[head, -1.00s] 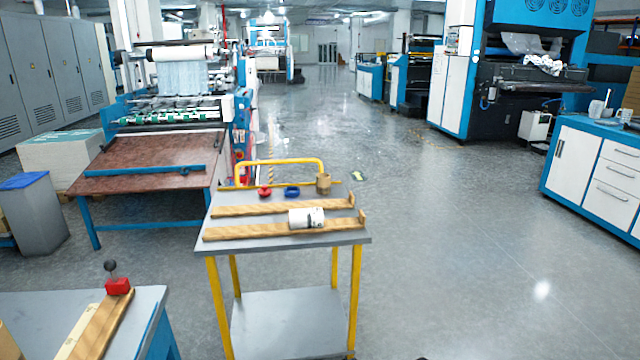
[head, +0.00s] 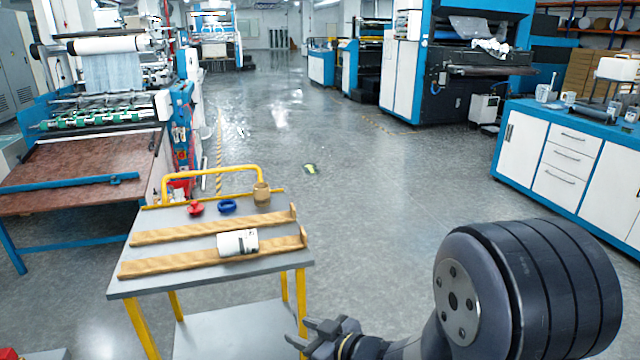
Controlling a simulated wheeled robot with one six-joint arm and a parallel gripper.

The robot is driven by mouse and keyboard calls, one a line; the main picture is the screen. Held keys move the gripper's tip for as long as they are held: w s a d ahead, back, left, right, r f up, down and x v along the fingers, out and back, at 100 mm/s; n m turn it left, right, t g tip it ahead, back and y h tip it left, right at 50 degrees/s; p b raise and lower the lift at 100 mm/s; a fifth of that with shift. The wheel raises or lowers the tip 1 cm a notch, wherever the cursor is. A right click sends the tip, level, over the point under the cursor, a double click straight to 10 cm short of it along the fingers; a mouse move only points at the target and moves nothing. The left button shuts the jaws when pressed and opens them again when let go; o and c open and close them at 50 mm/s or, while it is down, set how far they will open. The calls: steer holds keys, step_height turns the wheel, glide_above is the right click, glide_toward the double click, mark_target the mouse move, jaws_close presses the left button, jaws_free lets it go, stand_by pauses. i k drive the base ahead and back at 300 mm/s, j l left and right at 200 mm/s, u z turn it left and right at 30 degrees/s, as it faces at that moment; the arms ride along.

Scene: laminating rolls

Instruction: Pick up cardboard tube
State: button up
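A short brown cardboard tube (head: 262,193) stands upright at the far right corner of the grey cart top (head: 130,283), by the yellow handle. My gripper (head: 301,332) is at the bottom of the head view, in front of and to the right of the cart. Its two fingers point left and are apart, with nothing seen between them. It is well clear of the tube.
Two wooden rails (head: 165,263) lie across the cart, with a white roll (head: 238,243) on the nearer one. A red piece (head: 196,209) and a blue ring (head: 228,206) sit left of the tube. The yellow handle (head: 205,171) rises behind. Floor right of the cart is open.

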mark_target(261, 194)
steer(key=i+l+z, duration=0.35)
steer(key=i, duration=0.15)
steer(key=i+l+z, duration=0.1)
steer(key=i+z, duration=0.3)
steer(key=i+u, duration=0.7)
steer(key=i+l+u, duration=0.35)
steer(key=i+u, duration=0.85)
steer(key=i, duration=0.2)
